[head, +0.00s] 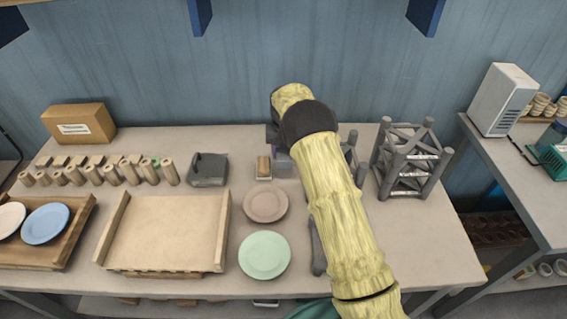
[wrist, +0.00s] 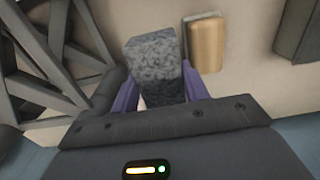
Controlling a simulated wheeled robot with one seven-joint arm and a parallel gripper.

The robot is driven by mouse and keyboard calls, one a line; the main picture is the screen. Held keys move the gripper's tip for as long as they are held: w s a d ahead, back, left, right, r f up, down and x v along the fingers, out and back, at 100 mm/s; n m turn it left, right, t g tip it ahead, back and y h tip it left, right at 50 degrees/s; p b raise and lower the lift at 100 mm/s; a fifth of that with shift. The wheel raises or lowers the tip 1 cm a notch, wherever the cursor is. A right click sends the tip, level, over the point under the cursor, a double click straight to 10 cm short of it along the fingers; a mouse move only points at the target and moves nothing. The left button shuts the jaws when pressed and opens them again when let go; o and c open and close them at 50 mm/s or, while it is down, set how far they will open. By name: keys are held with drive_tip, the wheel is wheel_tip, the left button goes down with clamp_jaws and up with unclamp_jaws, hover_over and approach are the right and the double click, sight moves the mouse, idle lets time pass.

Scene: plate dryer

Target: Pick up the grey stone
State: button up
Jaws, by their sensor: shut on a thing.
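In the wrist view the grey stone (wrist: 153,58) is a speckled grey block. It sits between the two purple fingers of my gripper (wrist: 158,84), which is shut on it. The far end of the stone sticks out past the fingers. In the head view my gripper (head: 281,158) is at the back middle of the table, mostly hidden by my yellow arm. I cannot make out the stone there, nor tell whether it touches the table.
A tan block on a pale base (head: 263,168) lies close left of my gripper. A grey lattice frame (head: 410,160) stands to the right. Pink (head: 266,204) and green (head: 265,255) plates lie in front, beside a wooden tray (head: 165,235). The table's right front is clear.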

sight(283, 151)
wheel_tip(283, 151, up, 4)
drive_tip(key=shift+w+f, duration=0.1)
drive_tip(key=shift+f, duration=0.1)
drive_tip(key=shift+r, duration=0.15)
